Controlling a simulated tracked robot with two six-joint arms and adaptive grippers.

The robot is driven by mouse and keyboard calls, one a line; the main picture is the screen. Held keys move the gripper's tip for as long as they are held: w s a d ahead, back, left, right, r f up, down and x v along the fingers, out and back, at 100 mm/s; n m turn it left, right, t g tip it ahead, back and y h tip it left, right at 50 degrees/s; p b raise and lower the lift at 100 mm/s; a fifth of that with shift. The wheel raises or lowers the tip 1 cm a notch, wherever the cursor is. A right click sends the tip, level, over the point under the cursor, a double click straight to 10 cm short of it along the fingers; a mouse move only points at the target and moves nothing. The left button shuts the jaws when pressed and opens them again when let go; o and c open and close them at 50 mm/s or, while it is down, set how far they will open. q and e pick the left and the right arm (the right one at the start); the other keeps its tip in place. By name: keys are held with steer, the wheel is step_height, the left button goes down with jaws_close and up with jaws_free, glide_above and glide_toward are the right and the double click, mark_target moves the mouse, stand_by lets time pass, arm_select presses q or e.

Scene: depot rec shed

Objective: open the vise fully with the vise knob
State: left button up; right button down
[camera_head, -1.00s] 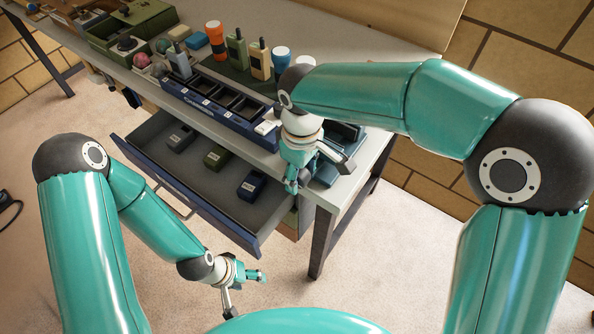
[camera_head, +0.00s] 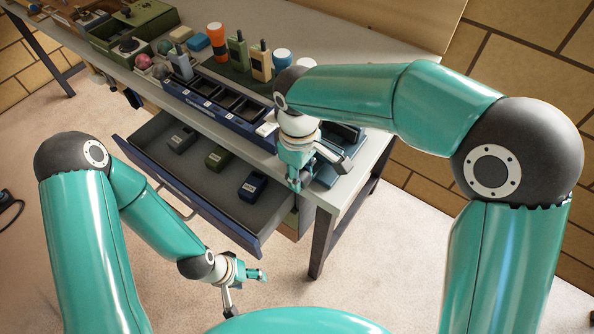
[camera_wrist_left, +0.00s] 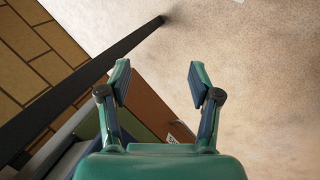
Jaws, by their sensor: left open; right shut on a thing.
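The blue vise (camera_head: 328,174) stands at the near right corner of the workbench, mostly hidden behind my right wrist. My right gripper (camera_head: 300,178) is at its front, over the bench edge, and is shut on the vise knob. The knob is hidden by the fingers, and I cannot see how far apart the vise jaws are. My left gripper (camera_head: 248,292) is open and empty, low in front of the drawer and away from the vise. In the left wrist view its two fingers (camera_wrist_left: 158,80) are spread with nothing between them.
The bench (camera_head: 345,190) has an open drawer (camera_head: 215,180) holding several dark boxes, below and left of my right gripper. A blue divided tray (camera_head: 215,112), radios and an orange-topped cylinder (camera_head: 216,40) stand behind. The floor in front is clear.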

steer(key=shift+r+p, duration=0.25)
steer(key=shift+p, duration=0.4)
steer(key=g+h+p, duration=0.1)
steer(key=p, duration=0.2)
steer(key=g+h+p, duration=0.1)
steer(key=h+p, duration=0.1)
steer(key=p, duration=0.2)
steer(key=shift+w+a+r+g+h, duration=0.15)
steer(key=shift+w+a+g+h, duration=0.05)
steer(key=shift+w+g+h, duration=0.1)
steer(key=shift+g+h+p, duration=0.3)
steer(key=shift+h+p, duration=0.2)
steer(key=shift+p, duration=0.05)
steer(key=shift+w+a+g+h, duration=0.1)
steer(key=shift+g+h, duration=0.2)
steer(key=shift+h, duration=0.1)
steer(key=c, duration=1)
jaws_free()
steer(key=shift+o, duration=0.9)
steer(key=shift+f, duration=0.25)
